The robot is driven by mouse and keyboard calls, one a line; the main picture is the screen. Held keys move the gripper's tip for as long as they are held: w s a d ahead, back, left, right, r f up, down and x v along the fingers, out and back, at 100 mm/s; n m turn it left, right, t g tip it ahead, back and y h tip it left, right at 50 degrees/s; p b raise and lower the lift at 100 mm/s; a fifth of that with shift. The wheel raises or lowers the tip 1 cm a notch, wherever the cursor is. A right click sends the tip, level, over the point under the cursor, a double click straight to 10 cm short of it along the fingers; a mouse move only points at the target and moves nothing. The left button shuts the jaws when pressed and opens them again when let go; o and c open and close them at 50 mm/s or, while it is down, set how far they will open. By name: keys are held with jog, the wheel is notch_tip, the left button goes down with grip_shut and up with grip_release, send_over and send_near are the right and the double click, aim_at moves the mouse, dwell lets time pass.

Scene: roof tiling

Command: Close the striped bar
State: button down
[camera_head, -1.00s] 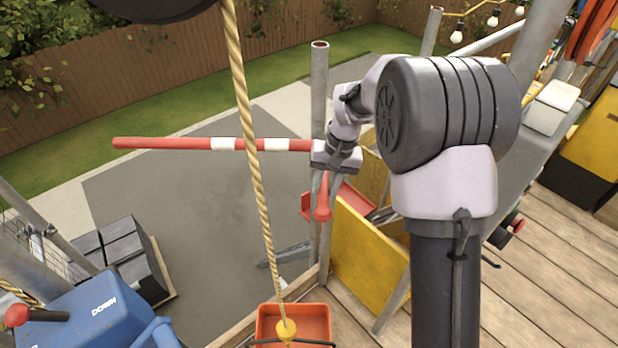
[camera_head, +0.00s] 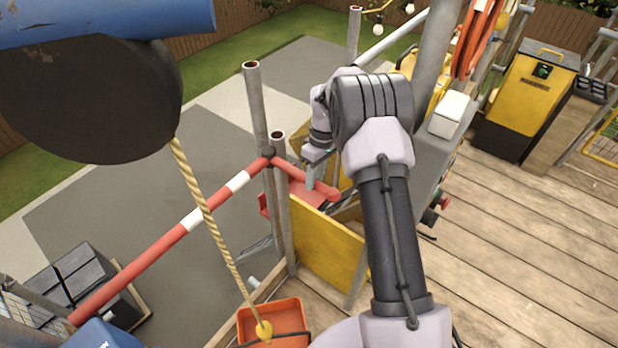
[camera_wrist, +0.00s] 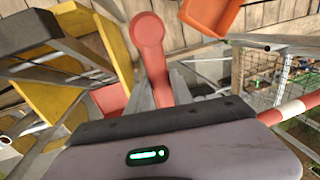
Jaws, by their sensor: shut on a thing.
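The striped bar (camera_head: 190,219) is red with white bands. In the head view it runs from a pivot on the scaffold post (camera_head: 254,105) down-left, its far end close by the blue machine at the picture's lower left. Its short red end (camera_head: 328,193) sticks out right of the post and ends in a rounded knob, which also shows in the wrist view (camera_wrist: 149,32). My gripper (camera_head: 312,181) is shut on this short end, between post and knob. In the wrist view the gripper's body hides the grip; the striped part (camera_wrist: 290,112) shows at right.
A yellow panel (camera_head: 325,248) stands just below the gripper. A rope (camera_head: 210,225) hangs in front of the bar. Black blocks (camera_head: 75,280) stand on the ground at left. The wooden deck (camera_head: 520,240) at right is mostly clear.

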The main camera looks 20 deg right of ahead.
jog(key=shift+w+d, duration=0.15)
jog(key=shift+w, duration=0.05)
jog(key=shift+r, duration=0.1)
jog(key=c, duration=1.1)
grip_release()
jog(key=shift+w+d, duration=0.1)
jog(key=shift+d, duration=0.05)
jog(key=d+r+p, duration=0.1)
jog(key=r, duration=0.4)
jog(key=w+r+p, duration=0.1)
jog(key=r, duration=0.5)
jog(key=d+r+p, duration=0.1)
jog(key=r+p, duration=0.1)
jog(key=r, duration=0.4)
jog(key=shift+w+d, duration=0.35)
jog(key=shift+w, duration=0.05)
